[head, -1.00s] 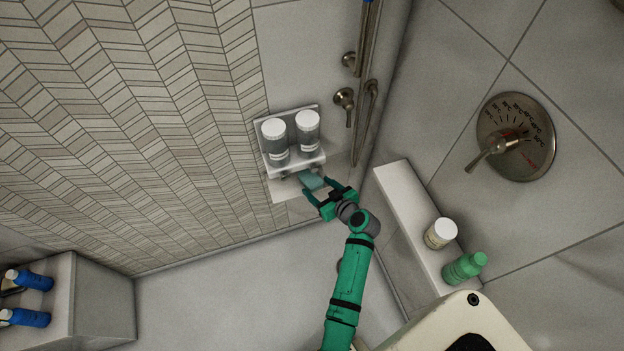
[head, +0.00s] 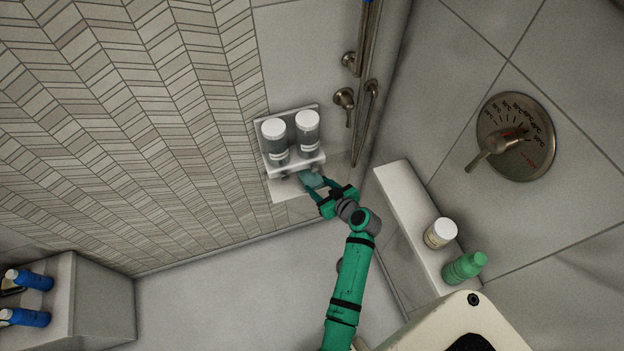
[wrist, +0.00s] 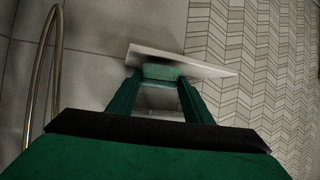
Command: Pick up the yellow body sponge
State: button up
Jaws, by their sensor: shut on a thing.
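A small teal, sponge-like block (head: 311,178) lies at the lower white shelf under two bottles in the head view. It looks blue-green; I see no yellow sponge. My gripper (head: 321,185) reaches it from the lower right, its two fingers closed on its sides. In the wrist view the block (wrist: 160,72) sits between the fingertips of my gripper (wrist: 158,82), with the pale shelf edge (wrist: 205,66) right behind it. I cannot tell whether the block still touches the shelf.
Two white-capped bottles (head: 291,137) stand on the rack just above my gripper. A metal shower bar (head: 366,85) runs to the right of them. A white ledge (head: 400,195) holds a white jar (head: 440,233) and a green bottle (head: 464,267).

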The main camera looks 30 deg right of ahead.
jog(key=shift+s, duration=0.1)
jog(key=f+v, duration=0.1)
jog(key=v, duration=0.6)
jog(key=shift+s+f, duration=0.2)
jog(key=shift+s, duration=0.2)
jog(key=shift+w, duration=0.1)
